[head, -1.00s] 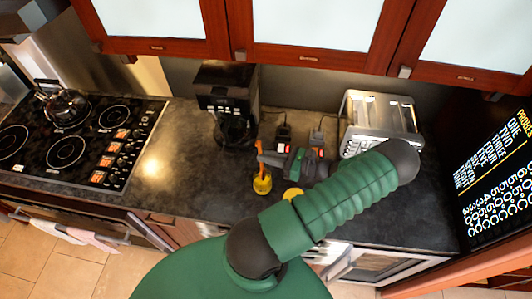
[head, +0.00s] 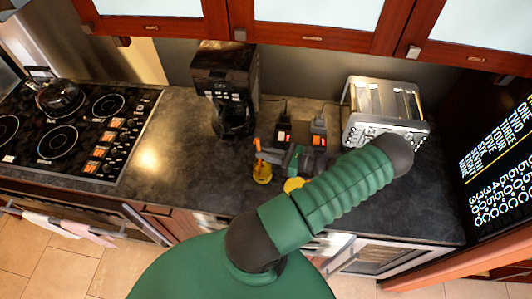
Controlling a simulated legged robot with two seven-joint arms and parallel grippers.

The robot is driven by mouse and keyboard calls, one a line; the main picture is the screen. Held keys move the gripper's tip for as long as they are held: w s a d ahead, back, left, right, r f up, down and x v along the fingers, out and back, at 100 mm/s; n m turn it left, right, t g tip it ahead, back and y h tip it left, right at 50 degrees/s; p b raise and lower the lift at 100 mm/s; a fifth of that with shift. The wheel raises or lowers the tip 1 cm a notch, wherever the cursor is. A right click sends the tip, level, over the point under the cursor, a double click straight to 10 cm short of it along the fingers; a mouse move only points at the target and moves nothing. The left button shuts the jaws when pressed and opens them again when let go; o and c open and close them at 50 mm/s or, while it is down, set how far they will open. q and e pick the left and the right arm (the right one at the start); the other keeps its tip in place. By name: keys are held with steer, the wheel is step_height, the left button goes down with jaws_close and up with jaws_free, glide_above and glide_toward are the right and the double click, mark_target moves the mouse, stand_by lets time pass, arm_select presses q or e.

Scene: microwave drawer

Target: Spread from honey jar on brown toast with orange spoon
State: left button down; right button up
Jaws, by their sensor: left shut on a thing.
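The honey jar (head: 262,175) is a small yellow jar on the dark counter, left of my arm. The orange spoon (head: 257,146) stands nearly upright above it, its lower end at or in the jar's mouth; I cannot tell how deep. My left gripper (head: 263,155) is small and dark, reaches in from the right, and is shut on the orange spoon. A flat, round yellow thing (head: 293,184) lies right of the jar, partly hidden by my green arm. I cannot make out the brown toast.
A black coffee maker (head: 226,85) stands behind and left of the jar. A silver toaster (head: 385,108) stands at the back right, close to my arm's elbow. A stove (head: 70,130) with a kettle is at the left. The counter between stove and jar is clear.

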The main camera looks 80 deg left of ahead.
arm_select(q)
steer(key=shift+w+a+f, duration=0.1)
steer(key=shift+a+f, duration=0.05)
steer(key=shift+f, duration=0.2)
stand_by(0.4)
steer(key=shift+f+b, duration=0.65)
steer(key=shift+b, duration=0.2)
stand_by(1.1)
steer(key=shift+r+p, duration=2.75)
steer(key=shift+r, duration=0.8)
steer(key=shift+r, duration=0.1)
step_height(320, 180, up, 6)
steer(key=p, duration=0.5)
glide_above(259, 143)
steer(key=v, duration=0.2)
steer(key=shift+w+f, duration=0.1)
steer(key=shift+f, duration=0.15)
